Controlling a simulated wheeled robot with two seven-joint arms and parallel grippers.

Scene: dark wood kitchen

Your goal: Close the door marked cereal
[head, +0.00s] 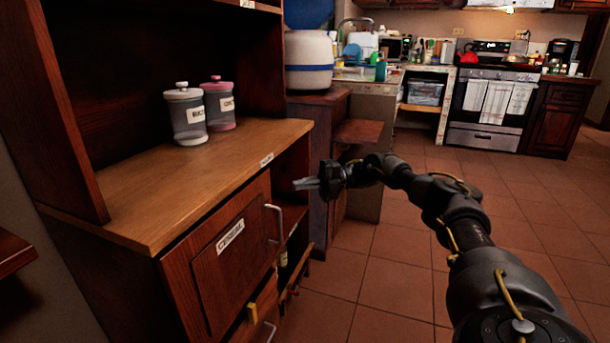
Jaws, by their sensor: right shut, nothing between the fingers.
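The door marked cereal (211,288) is a dark reddish wood panel at the lower left, under the counter top of a wooden cabinet. Its white label (230,236) is on its face and a pale metal handle (275,222) is near its right edge. The door lies close to the line of the cabinet front; I cannot tell whether a small gap is left. My right gripper (304,184) is shut and empty. In the picture it is to the right of the handle and above it, apart from the door. My left gripper is out of view.
Two lidded jars (187,117) stand on the cabinet's counter top (165,185). Right of the door is an open, dark compartment (291,188). Below are more fronts with handles, one yellow (252,311). The tiled floor (390,275) is clear. A stove (490,108) stands far back.

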